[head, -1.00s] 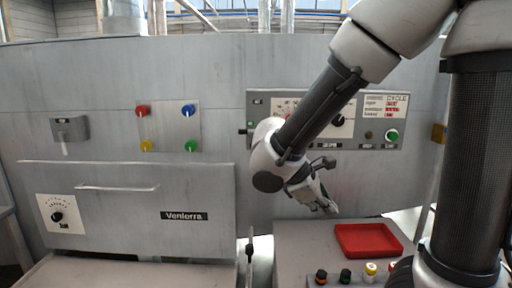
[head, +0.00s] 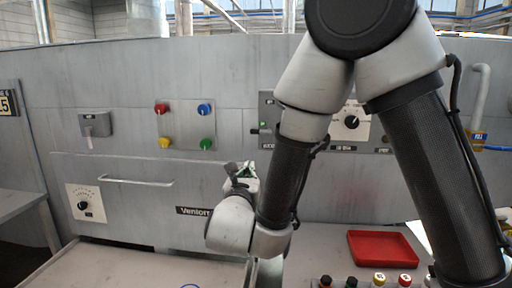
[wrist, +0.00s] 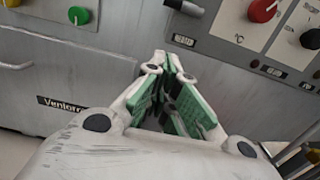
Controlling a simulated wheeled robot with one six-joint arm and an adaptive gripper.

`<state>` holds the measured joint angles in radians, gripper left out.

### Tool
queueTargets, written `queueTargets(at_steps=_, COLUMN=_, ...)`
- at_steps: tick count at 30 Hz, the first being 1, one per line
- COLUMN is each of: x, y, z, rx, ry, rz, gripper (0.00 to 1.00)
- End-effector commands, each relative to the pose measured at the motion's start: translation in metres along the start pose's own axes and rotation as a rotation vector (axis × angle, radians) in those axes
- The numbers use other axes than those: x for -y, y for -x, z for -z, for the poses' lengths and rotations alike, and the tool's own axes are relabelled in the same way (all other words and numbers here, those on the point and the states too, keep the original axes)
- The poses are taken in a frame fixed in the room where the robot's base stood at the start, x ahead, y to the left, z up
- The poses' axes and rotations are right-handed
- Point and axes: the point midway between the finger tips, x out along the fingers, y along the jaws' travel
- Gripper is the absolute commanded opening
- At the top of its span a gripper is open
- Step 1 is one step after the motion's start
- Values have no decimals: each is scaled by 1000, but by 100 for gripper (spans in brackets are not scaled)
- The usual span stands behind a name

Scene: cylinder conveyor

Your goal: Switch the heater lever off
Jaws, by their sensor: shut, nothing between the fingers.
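A small lever (head: 256,131) shows at the left edge of the control panel in the head view. It also shows at the top of the wrist view as a grey handle (wrist: 185,7), partly cut off by the frame, above a label plate too blurred to read surely. A second lever (head: 89,131) hangs down from a grey box at the far left; its label is unreadable. My gripper (head: 241,169) is below and left of the panel lever, apart from it. In the wrist view my gripper (wrist: 167,58) has its green-padded fingers closed together and empty.
Red, blue, yellow and green knobs (head: 185,125) sit left of the panel. A door handle (head: 135,181) juts out below them. A red tray (head: 384,234) and several buttons (head: 378,279) are at the lower right. My arm hides much of the panel.

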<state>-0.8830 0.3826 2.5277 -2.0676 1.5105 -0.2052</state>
Motion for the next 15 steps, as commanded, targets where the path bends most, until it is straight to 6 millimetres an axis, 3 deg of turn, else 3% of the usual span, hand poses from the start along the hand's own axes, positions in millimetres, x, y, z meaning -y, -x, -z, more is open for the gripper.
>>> queueTargets(at_steps=8, x=1, y=-6, z=0, rx=-1, ry=-2, rz=4, gripper=0)
queueTargets(at_steps=15, x=2, y=-46, z=1, rx=-2, ry=-2, rz=8, gripper=0)
